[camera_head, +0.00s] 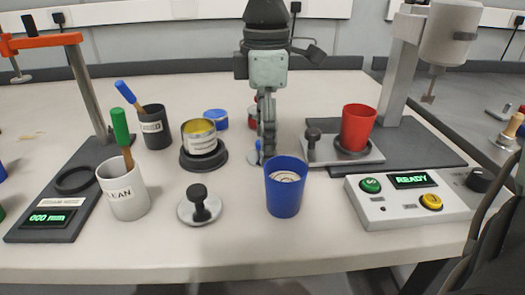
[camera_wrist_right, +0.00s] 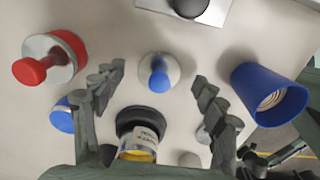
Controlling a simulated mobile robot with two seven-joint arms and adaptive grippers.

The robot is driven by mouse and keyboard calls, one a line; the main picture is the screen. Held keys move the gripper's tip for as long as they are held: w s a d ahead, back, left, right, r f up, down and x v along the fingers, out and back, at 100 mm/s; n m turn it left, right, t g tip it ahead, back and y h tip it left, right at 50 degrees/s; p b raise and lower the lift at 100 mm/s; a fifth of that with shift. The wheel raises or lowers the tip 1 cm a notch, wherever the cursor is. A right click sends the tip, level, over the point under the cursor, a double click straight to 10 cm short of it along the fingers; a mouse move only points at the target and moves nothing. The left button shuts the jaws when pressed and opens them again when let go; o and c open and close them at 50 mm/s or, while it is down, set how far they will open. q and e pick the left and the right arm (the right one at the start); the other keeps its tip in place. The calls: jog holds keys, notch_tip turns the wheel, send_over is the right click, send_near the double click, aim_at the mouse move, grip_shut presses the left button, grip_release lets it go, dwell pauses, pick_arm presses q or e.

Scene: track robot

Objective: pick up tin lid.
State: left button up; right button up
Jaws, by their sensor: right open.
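A small pale disc with a blue knob (camera_wrist_right: 158,72) lies flat on the table, knob up. In the head view it is partly hidden behind my right gripper (camera_head: 266,140). A larger grey metal disc with a black knob (camera_head: 200,207) lies at the front; I cannot tell for certain which disc is the tin lid. An open tin with yellow contents (camera_head: 201,142) stands on a black round base. My right gripper (camera_wrist_right: 160,82) points down, open and empty, its fingers on either side of the blue-knobbed disc in the wrist view. My left gripper is not in view.
A blue cup (camera_head: 285,192) stands close in front of my right gripper. A red-knobbed piece (camera_wrist_right: 52,58) and a blue-topped piece (camera_head: 215,119) stand behind. A metal plate (camera_head: 365,155) with a red cup (camera_head: 358,128) and a button box (camera_head: 410,205) are to the right.

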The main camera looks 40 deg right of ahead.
jog(key=shift+f, duration=0.5)
jog(key=shift+c, duration=0.2)
jog(key=c, duration=1.6)
